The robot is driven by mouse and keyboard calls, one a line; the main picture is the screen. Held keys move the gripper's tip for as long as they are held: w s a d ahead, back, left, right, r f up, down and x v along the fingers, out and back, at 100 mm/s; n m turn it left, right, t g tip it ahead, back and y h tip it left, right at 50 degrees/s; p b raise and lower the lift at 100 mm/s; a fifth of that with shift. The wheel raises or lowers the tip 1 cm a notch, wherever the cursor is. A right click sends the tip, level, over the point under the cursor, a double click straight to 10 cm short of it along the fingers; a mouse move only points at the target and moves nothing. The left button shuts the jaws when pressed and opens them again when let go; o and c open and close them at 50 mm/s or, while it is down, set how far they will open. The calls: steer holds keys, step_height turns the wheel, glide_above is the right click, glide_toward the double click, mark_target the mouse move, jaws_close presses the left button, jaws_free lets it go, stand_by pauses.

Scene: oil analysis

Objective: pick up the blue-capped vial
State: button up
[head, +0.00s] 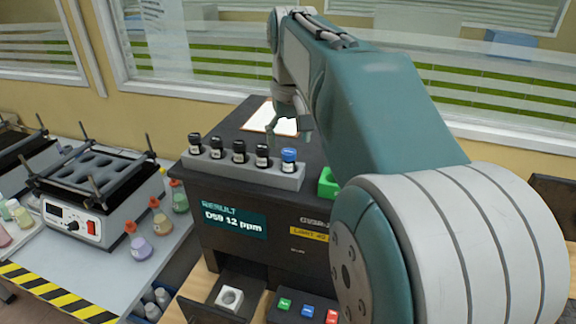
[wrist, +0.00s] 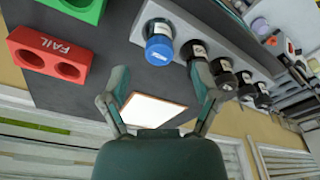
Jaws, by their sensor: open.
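The blue-capped vial (head: 288,159) stands upright at the right end of a grey rack on top of the dark analyser. Several black-capped vials (head: 239,151) stand in the same rack (head: 222,170) to its left. In the wrist view the blue-capped vial (wrist: 159,48) shows at the top, beyond my fingertips and roughly between them in line. My gripper (wrist: 160,90) is open and empty, with its two fingers spread. In the head view my gripper (head: 289,133) is above and behind the rack, partly hidden by my arm.
A red FAIL holder (wrist: 50,52) and a green holder (wrist: 78,8) lie beside the rack. A white sheet (wrist: 150,110) lies on the analyser top. The analyser's front shows a result screen (head: 234,218) and an open drawer (head: 229,299). A shaker (head: 92,190) stands left.

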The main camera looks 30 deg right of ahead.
mark_target(288, 152)
steer(key=f, duration=0.4)
steer(key=shift+w+f, duration=0.2)
steer(key=shift+f, duration=0.05)
jaws_close()
